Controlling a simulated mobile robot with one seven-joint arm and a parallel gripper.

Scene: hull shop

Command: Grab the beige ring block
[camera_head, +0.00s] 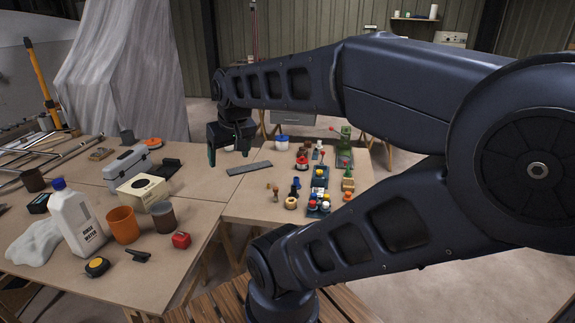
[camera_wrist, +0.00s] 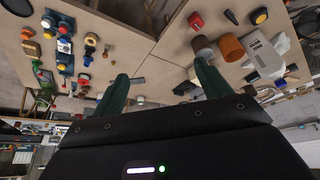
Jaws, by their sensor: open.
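The beige block with a dark ring on its top (camera_head: 143,191) sits on the left worktable, between the grey toolbox and the cups. Nothing is held. The block's lower front is partly hidden by the grey cup and the orange cup in the head view.
Around the block stand an orange cup (camera_head: 123,225), a grey cup (camera_head: 163,218), a white bottle (camera_head: 77,220) and a grey toolbox (camera_head: 127,164). A flat grey bar (camera_head: 249,168) lies below my gripper. Several small coloured pieces, including a tan round one (camera_head: 291,203), crowd the right table.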

